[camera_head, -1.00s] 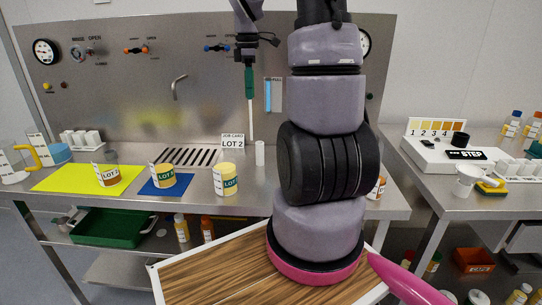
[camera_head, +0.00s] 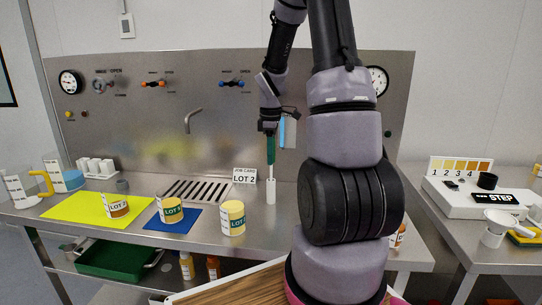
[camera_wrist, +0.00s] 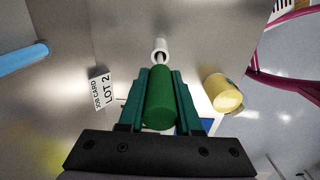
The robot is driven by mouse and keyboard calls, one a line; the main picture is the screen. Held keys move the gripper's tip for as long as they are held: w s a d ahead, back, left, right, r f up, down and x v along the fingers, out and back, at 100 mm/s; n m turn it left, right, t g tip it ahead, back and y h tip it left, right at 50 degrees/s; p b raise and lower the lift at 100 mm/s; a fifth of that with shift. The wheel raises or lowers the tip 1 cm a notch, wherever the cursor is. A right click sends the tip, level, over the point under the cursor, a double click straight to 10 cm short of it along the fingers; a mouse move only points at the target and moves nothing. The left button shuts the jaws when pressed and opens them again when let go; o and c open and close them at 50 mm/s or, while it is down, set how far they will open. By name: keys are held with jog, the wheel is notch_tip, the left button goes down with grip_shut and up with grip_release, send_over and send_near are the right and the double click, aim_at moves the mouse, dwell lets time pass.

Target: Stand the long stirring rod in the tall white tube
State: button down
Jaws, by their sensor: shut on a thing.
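The stirring rod has a green handle (camera_head: 271,150) and a thin pale shaft (camera_head: 271,172). My gripper (camera_head: 269,133) is shut on the green handle, which also shows between the jaws in the wrist view (camera_wrist: 160,98). The rod hangs about upright. The tall white tube (camera_head: 270,192) stands upright on the steel bench directly below the handle. Only a short piece of shaft shows above the tube's mouth; its lower part appears to be inside. In the wrist view the shaft runs to the tube's round mouth (camera_wrist: 160,46). The rod's tip is hidden.
Behind is the steel panel (camera_head: 225,120) with a tap and valves. A slotted drain (camera_head: 195,190) lies left. My arm hides the bench to the right.

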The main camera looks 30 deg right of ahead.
jog(key=shift+f, duration=0.15)
jog(key=c, duration=0.6)
grip_release()
notch_tip(320, 180, up, 12)
jog(key=shift+r, duration=0.1)
jog(key=s+a+r+m+t, duration=0.2)
jog(key=s+a+r+m, duration=0.2)
jog(key=s+m, duration=0.1)
jog(key=s+a+r+m+t+y, duration=0.1)
jog(key=s+a+r+m, duration=0.3)
jog(key=s, duration=0.4)
jog(key=s+a+r+m+t+y, duration=0.1)
jog(key=s+a+r+m+t, duration=0.3)
jog(key=s+a+m, duration=0.1)
jog(key=shift+s+a+r+m, duration=0.15)
jog(key=shift+s+m, duration=0.55)
jog(key=shift+s, duration=0.15)
